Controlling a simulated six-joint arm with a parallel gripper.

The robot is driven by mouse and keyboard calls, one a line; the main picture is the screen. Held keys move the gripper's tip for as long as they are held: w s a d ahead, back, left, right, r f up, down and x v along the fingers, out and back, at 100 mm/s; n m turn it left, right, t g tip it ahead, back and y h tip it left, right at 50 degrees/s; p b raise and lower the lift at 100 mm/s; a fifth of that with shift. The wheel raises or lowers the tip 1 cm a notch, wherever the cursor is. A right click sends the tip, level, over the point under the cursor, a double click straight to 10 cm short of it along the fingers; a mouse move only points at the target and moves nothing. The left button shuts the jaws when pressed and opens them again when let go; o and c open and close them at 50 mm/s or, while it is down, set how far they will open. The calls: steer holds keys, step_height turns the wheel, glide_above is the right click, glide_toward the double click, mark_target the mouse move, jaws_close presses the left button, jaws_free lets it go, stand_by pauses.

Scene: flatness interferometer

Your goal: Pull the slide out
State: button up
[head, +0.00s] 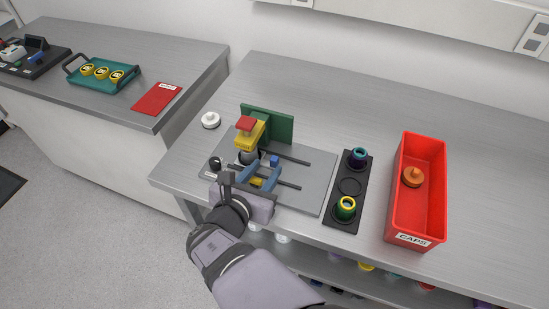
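The interferometer stands on a grey base plate (314,190) on the bench. It has a green upright plate (281,127), a yellow block (250,133) with a red top (246,123), and two dark rails running right. A low slide-like part with yellow and blue (263,182) sits at the front between the rails, with a small blue knob (275,160) behind it. My gripper (246,184) is at the front left of the plate, right at this part and partly covering it. I cannot tell whether the fingers touch it or how far apart they are.
A black holder (350,187) with two ringed dark parts stands right of the plate. Further right is a red CAPS bin (435,208) holding an orange cap (412,176). A white knob (211,120) lies back left. A teal tray (101,85) is on the left bench.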

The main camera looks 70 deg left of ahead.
mark_target(273, 161)
steer(key=shift+p+x, duration=0.95)
steer(key=shift+x, duration=2.65)
steer(key=shift+c, duration=0.6)
steer(key=shift+d, duration=0.1)
jaws_close()
